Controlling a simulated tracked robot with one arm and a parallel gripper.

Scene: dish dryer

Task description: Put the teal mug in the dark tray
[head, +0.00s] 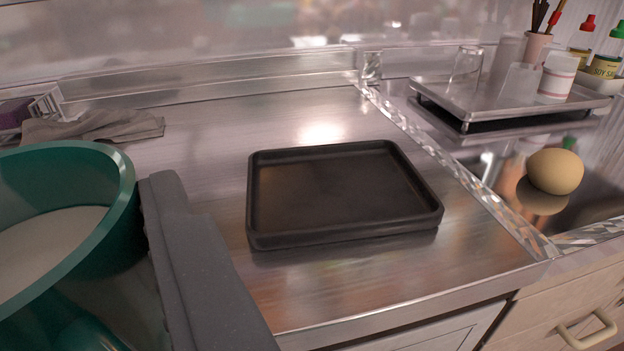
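The teal mug (125,215) is large and close to the camera at the left edge, cut off by the frame. Its open top faces up and its pale inner bottom shows. One grey finger of my gripper (175,225) lies against the mug's right side; the other finger is hidden or outside the picture. The mug appears to be gripped and held above the counter. The dark tray (345,232) lies flat and empty on the steel counter, to the right of the mug and finger.
A grey cloth (95,126) lies at the back left of the counter (215,150). To the right is a sink with a round tan object (555,171). A raised metal tray (490,104) holds glasses and a cup. Bare counter surrounds the dark tray.

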